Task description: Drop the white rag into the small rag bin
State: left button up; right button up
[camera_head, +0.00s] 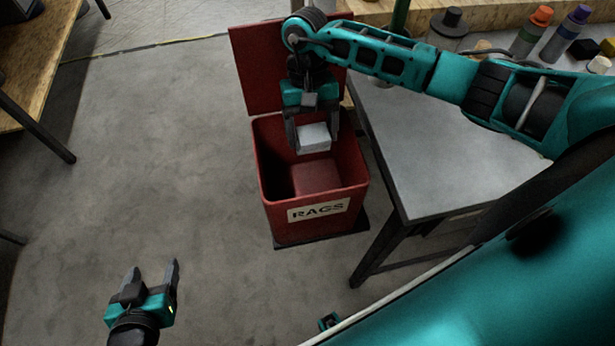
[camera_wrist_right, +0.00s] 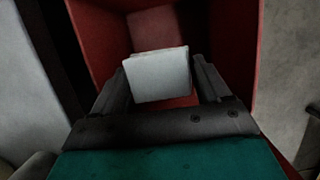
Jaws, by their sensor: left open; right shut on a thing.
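The small rag bin (camera_head: 313,228) is a red box labelled RAGS, standing on the floor with its lid (camera_head: 258,75) raised at the back. The white rag (camera_head: 314,138) is a folded block held over the open mouth of the bin. My right gripper (camera_head: 314,142) is shut on the rag and points down into the opening. The right wrist view shows the rag (camera_wrist_right: 160,75) between the two fingers, with red bin walls (camera_wrist_right: 235,50) around it. My left gripper (camera_head: 152,268) is open and empty, low at the left, away from the bin.
A grey-topped table (camera_head: 440,160) stands close to the right of the bin, with several bottles (camera_head: 530,30) at its back. A wooden table (camera_head: 40,60) is at the far left. The concrete floor (camera_head: 150,150) between is clear.

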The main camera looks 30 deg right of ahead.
jog(key=shift+f, duration=0.15)
jog(key=o, duration=1)
notch_tip(320, 180, up, 20)
jog(key=shift+s, duration=0.1)
dwell(0.5)
